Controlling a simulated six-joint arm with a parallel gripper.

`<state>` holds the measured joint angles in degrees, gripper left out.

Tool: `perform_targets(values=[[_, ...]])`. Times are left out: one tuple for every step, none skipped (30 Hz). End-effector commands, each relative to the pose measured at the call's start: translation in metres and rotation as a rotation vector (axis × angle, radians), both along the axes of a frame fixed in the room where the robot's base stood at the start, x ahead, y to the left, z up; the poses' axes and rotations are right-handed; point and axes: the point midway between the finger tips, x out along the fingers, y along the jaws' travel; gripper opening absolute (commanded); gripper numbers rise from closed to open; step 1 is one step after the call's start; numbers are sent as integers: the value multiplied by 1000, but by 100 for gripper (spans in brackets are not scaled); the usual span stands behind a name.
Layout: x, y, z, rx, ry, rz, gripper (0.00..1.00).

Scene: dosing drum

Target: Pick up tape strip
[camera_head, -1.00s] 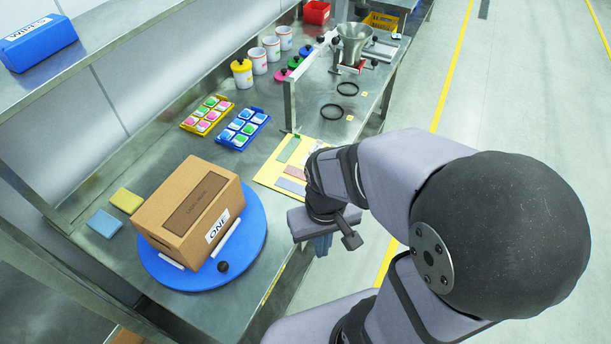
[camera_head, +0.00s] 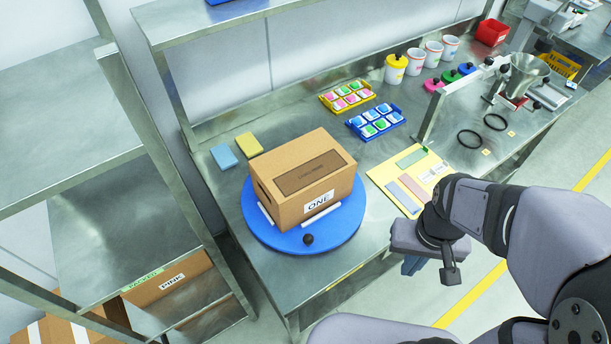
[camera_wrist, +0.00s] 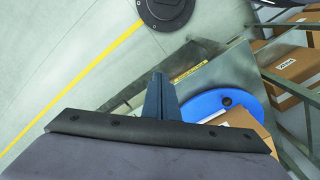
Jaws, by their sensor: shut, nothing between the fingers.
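A pale yellow sheet (camera_head: 379,176) lies flat on the metal bench near its front edge. Flat coloured strips lie on it: a green strip (camera_head: 411,157), a grey-blue strip (camera_head: 403,197) and a pinkish strip (camera_head: 415,188). A small whitish piece (camera_head: 432,172) lies at its right side. I cannot tell which of these is the tape strip. My gripper (camera_head: 411,266) is off the bench's front edge, below the sheet in the picture, apart from the strips. Its blue fingers (camera_wrist: 158,97) are shut and empty in the wrist view, pointing towards the bench edge.
A cardboard box (camera_head: 290,190) labelled ONE stands on a blue turntable (camera_head: 352,233) to the left. Blue (camera_head: 375,121) and yellow (camera_head: 346,95) trays, cups (camera_head: 433,56) and a funnel stand (camera_head: 525,75) are farther back. Two black rings (camera_head: 470,139) lie right of the sheet.

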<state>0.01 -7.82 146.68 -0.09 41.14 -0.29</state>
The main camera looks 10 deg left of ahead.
Motion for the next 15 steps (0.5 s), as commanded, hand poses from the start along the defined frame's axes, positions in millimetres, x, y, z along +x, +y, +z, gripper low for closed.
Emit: perform_targets(values=[[0, 0, 0, 0, 0, 0, 0], [0, 0, 0, 0, 0, 0, 0], [0, 0, 0, 0, 0, 0, 0], [0, 0, 0, 0, 0, 0, 0], [0, 0, 0, 0, 0, 0, 0], [0, 0, 0, 0, 0, 0, 0], [0, 0, 0, 0, 0, 0, 0], [0, 0, 0, 0, 0, 0, 0], [0, 0, 0, 0, 0, 0, 0], [0, 0, 0, 0, 0, 0, 0], [0, 0, 0, 0, 0, 0, 0], [0, 0, 0, 0, 0, 0, 0], [0, 0, 0, 0, 0, 0, 0], [0, 0, 0, 0, 0, 0, 0], [0, 0, 0, 0, 0, 0, 2]])
